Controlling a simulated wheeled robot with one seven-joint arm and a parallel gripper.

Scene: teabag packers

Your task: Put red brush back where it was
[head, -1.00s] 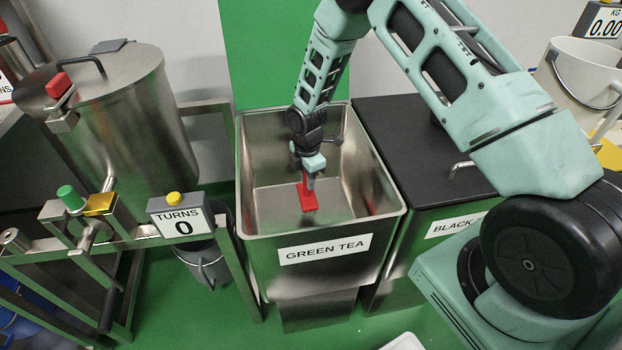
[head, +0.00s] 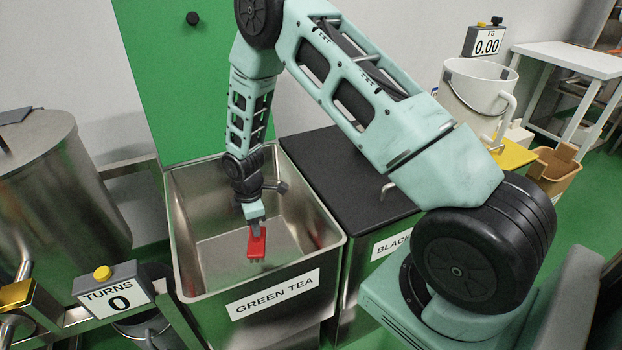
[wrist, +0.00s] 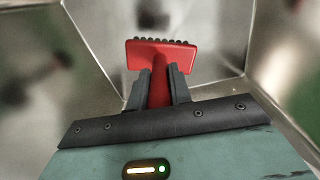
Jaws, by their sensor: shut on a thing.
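The red brush (head: 257,245) hangs in my gripper (head: 256,226) over the open steel GREEN TEA bin (head: 334,240) in the head view. In the wrist view, my gripper (wrist: 160,88) is shut on the handle of the red brush (wrist: 160,56), and its wide head with dark bristles points away from me. The bin's bare inner walls (wrist: 215,25) surround it there. The head view does not clearly show how far the brush is above the bin floor.
A dark-lidded BLACK bin (head: 345,170) stands right of the GREEN TEA bin. A TURNS counter (head: 115,290) and a steel drum (head: 60,195) are at left. A white bucket (head: 475,95), a scale display (head: 486,40), a brown bin (head: 553,172) and a white table (head: 570,58) are at right.

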